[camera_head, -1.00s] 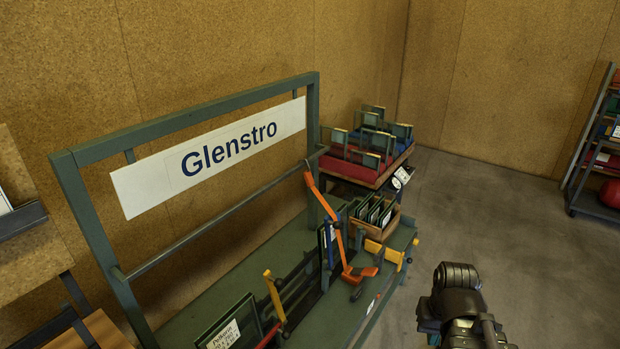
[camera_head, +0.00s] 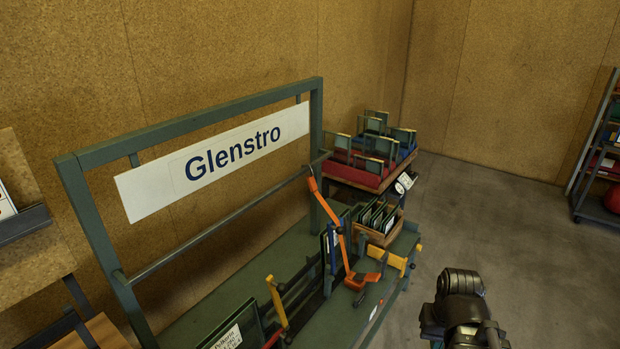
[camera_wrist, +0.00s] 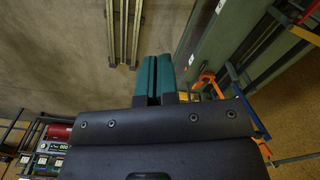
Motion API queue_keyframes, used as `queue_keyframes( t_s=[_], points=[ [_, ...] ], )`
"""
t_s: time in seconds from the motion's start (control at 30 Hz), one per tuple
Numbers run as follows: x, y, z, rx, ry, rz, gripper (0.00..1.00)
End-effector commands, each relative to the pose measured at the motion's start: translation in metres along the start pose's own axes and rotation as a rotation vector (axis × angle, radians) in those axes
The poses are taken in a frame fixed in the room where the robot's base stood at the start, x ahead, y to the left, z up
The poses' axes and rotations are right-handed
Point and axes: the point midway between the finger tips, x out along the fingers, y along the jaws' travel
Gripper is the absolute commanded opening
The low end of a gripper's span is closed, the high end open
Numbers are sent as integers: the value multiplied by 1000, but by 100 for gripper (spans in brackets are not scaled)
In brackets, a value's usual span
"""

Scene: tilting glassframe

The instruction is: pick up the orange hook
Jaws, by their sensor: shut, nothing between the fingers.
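The orange hook (camera_head: 334,226) is a long, thin, slanted bar in the head view. Its top is at the right end of the frame's grey rail, and its foot ends in a wider orange piece (camera_head: 362,281) low by the bench. In the wrist view, orange parts (camera_wrist: 211,84) show to the right of my fingers, partly hidden behind my gripper body. My gripper (camera_wrist: 155,76) has teal fingers pressed together, with nothing between them, and is apart from the hook. In the head view my dark arm stands right of the bench; its fingers cannot be made out there.
A green frame with a Glenstro sign (camera_head: 215,160) rises over the green bench (camera_head: 210,310). A yellow clamp (camera_head: 276,300) stands left of the hook, and another yellow part (camera_head: 388,258) lies right. A wooden box of panes (camera_head: 378,235) sits behind. The floor (camera_head: 500,220) at right is clear.

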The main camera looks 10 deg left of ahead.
Motion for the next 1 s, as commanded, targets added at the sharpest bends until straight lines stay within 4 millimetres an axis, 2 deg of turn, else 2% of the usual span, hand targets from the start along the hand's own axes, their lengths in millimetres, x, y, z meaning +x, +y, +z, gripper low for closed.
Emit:
queue_keyframes(
  t_s=[0.07, 0.67, 0.87, 0.93, 1.0],
  points=[
    [0, 0, 0, 0, 0, 0, 9],
    [0, 0, 0, 0, 0, 0, 66],
    [1, 0, 0, 0, 0, 0, 66],
    [8, 2, 0, 5, 0, 0, 66],
    [24, 7, -1, 16, 0, 0, 66]
  ],
)
